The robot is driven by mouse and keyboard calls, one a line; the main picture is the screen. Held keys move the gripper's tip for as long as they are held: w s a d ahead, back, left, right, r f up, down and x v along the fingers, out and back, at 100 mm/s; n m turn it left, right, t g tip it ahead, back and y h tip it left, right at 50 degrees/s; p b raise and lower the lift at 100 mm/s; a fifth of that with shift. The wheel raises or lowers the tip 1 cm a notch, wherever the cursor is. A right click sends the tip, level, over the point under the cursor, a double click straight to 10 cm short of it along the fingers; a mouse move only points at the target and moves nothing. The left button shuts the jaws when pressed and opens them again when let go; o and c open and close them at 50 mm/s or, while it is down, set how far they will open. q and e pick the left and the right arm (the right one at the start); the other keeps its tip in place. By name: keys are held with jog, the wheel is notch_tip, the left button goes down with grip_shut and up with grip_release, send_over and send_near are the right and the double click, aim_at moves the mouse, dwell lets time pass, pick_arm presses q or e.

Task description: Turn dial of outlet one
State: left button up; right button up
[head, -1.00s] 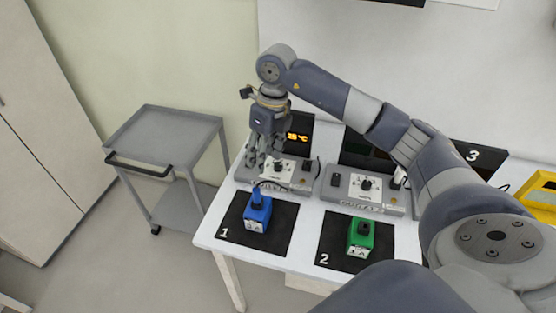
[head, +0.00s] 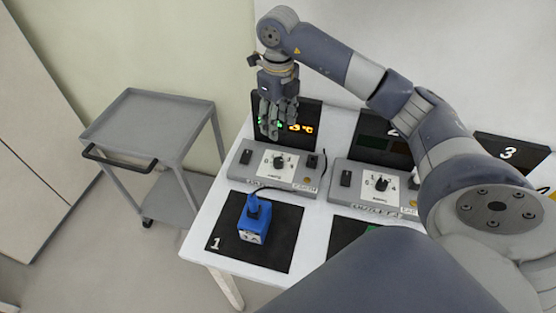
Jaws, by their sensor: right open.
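Outlet one (head: 305,181) is a grey box at the left of the white table. It has a switch at its left, a white panel with a black dial (head: 279,162) in the middle, and a black cable at its right. The display (head: 301,129) behind it is lit with orange digits and green marks, partly hidden by my gripper. My right gripper (head: 278,134) is open and empty, pointing down above and behind the dial, apart from it in the picture. My left gripper is out of view.
A blue device (head: 253,222) stands on black mat 1 (head: 285,245), with a plug on top. Outlet two (head: 345,203) stands to the right, partly behind my arm. A grey cart (head: 150,110) stands left of the table (head: 200,237).

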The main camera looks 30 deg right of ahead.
aim_at(278, 160)
notch_tip(278, 160, down, 14)
jog(key=shift+w+r, duration=0.1)
jog(key=shift+r, duration=0.1)
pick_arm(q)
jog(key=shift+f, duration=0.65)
pick_arm(e)
jog(key=shift+f, duration=0.6)
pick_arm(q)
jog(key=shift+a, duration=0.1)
pick_arm(e)
jog(key=c, duration=1.1)
